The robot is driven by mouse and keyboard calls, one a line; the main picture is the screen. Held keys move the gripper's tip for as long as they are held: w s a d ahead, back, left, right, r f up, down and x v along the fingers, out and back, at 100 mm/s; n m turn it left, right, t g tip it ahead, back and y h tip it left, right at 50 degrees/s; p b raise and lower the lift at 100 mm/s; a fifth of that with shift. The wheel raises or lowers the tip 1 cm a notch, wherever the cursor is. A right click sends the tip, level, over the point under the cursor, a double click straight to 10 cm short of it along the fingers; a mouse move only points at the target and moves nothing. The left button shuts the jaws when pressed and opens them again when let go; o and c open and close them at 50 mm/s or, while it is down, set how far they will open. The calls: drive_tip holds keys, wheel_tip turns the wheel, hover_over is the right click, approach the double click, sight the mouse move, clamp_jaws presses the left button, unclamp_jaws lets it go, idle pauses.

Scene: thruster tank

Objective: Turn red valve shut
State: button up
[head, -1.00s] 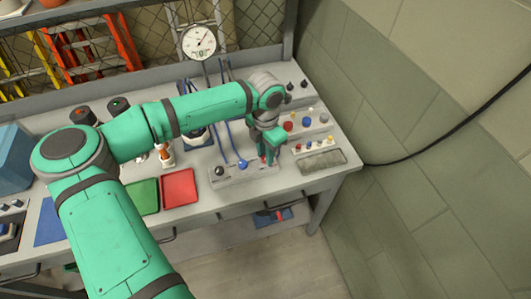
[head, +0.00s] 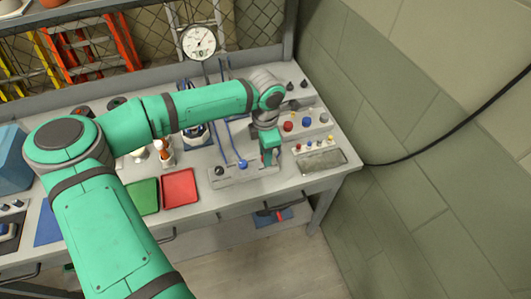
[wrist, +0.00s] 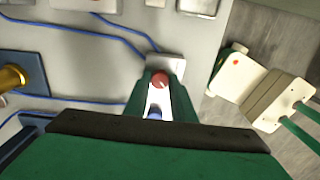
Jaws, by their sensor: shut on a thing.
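The red valve knob (wrist: 160,79) shows in the wrist view between the tips of the two green fingers of my gripper (wrist: 162,86). The fingers are shut on it from both sides, and it is still on its grey panel (wrist: 171,65). In the head view my gripper (head: 270,158) points down at the right end of the grey valve strip (head: 228,179); the red knob is hidden behind it there. A blue knob (head: 243,163) and a black knob (head: 219,170) stand to the left on the same strip.
A grey block with small coloured knobs (head: 313,146) and a textured grey pad (head: 322,161) lie close on the right. A red tray (head: 179,188) and a green tray (head: 145,196) lie to the left. A dial gauge (head: 199,42) stands behind.

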drive_tip(key=shift+a, duration=0.15)
drive_tip(key=o, duration=1.1)
drive_tip(key=shift+c, duration=0.2)
wheel_tip(320, 180, up, 11)
drive_tip(key=shift+f, duration=0.1)
